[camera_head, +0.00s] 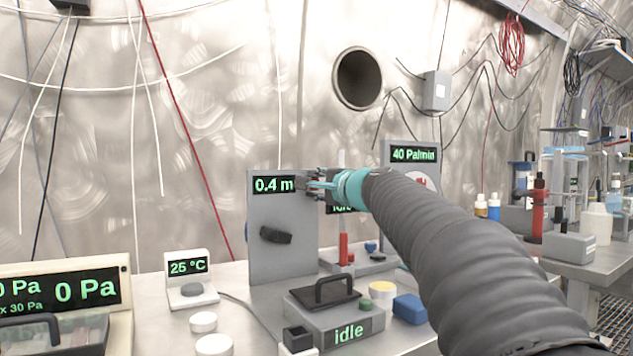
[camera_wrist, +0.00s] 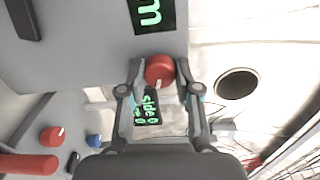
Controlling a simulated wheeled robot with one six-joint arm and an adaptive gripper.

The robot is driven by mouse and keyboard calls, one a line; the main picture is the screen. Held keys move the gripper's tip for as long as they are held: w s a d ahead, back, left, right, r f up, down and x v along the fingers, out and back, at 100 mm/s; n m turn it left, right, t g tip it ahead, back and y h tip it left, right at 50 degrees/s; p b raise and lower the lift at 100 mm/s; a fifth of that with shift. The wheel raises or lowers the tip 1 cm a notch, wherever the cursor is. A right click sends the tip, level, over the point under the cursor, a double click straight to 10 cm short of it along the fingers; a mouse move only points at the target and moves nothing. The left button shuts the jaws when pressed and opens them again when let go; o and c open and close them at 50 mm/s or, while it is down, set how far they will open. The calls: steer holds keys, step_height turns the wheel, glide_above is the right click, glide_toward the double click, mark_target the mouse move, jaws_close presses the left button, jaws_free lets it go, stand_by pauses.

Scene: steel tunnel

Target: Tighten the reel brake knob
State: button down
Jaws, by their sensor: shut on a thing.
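A grey upright panel (camera_head: 270,210) carries a green display reading "0.4 m" and a black bar-shaped handle (camera_head: 275,235). In the wrist view a round red knob (camera_wrist: 160,70) with a small white mark sits on this panel (camera_wrist: 90,55), beside the display (camera_wrist: 152,14). My gripper (camera_wrist: 160,76) has one finger on each side of the red knob and is shut on it. In the head view my gripper (camera_head: 308,185) is at the panel's upper right and hides the knob, so its angle is clear only from the wrist.
A box with a black handle reading "idle" (camera_head: 348,330) stands in front of the panel. A "25 °C" unit (camera_head: 190,280) and a pressure display (camera_head: 85,290) stand to the left. A red post (camera_head: 343,248) and blue block (camera_head: 409,308) stand near my arm.

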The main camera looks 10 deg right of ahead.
steer(key=shift+m+p, duration=3.15)
steer(key=shift+m, duration=4.15)
steer(key=shift+a+f, duration=0.1)
steer(key=c, duration=0.8)
jaws_free()
